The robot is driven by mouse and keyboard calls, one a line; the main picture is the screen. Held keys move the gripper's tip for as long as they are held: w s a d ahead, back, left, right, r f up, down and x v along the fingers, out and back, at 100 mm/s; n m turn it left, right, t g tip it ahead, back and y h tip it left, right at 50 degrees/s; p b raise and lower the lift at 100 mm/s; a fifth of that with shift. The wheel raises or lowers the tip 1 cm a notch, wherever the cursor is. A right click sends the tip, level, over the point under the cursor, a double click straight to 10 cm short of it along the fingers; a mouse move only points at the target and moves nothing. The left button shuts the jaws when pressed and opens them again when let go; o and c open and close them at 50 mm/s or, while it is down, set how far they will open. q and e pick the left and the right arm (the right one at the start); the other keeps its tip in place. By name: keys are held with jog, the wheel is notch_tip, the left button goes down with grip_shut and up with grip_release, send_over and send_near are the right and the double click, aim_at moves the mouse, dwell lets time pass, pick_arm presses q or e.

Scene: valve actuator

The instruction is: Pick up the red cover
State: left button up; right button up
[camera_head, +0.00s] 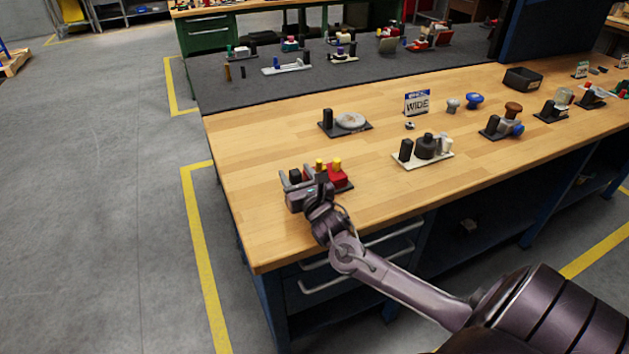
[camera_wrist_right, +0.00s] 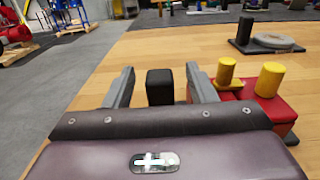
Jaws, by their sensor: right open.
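The red cover (camera_head: 337,177) is a red block with yellow round posts by it, on a dark base near the front left corner of the wooden bench. It also shows at the right in the right wrist view (camera_wrist_right: 283,112). My right gripper (camera_head: 296,176) is open over the bench, just left of the red block. In the right wrist view, my right gripper's fingers (camera_wrist_right: 160,82) stand apart either side of a black upright block (camera_wrist_right: 160,87). The red block and yellow posts are outside the right finger. Whether the fingers touch anything is unclear. My left gripper is not in view.
A black-based part with a pale disc (camera_head: 350,121) stands behind. A white-based part with dark cylinders (camera_head: 424,150) stands to the right. A sign reading WIDE (camera_head: 417,103) stands farther back. The wood (camera_head: 245,145) left of the disc part is clear.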

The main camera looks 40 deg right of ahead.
jog(key=x, duration=0.2)
jog(key=shift+w, duration=0.35)
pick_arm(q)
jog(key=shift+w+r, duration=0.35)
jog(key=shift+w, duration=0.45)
pick_arm(e)
jog(key=shift+d, duration=0.1)
grip_shut()
